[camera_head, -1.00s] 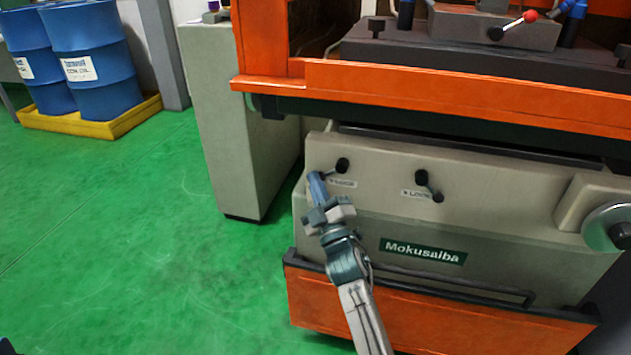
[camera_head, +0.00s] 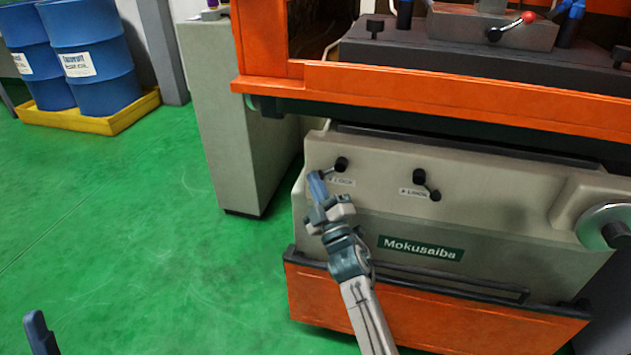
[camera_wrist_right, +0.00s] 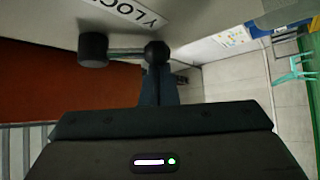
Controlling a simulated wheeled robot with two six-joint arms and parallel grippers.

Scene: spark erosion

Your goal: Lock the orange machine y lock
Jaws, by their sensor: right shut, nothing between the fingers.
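The Y lock is the left of two small black levers on the cream front of the orange machine (camera_head: 440,82). Its hub (camera_head: 341,163) sits above a white label, and its arm points left and slightly down. In the right wrist view the hub (camera_wrist_right: 92,48), the ball knob (camera_wrist_right: 157,52) and part of a "Y LOCK" label (camera_wrist_right: 132,12) show. My right gripper (camera_head: 317,184) is shut and empty, its fingertips right at the knob; I cannot tell if they touch. One finger of my left gripper (camera_head: 40,332) shows at the bottom left, away from the machine.
A second black lever (camera_head: 427,185) with its own label is to the right. A handwheel (camera_head: 606,226) is at the far right. A bar handle (camera_head: 450,284) runs along the lower front. Blue drums (camera_head: 92,60) stand at the back left. The green floor at left is clear.

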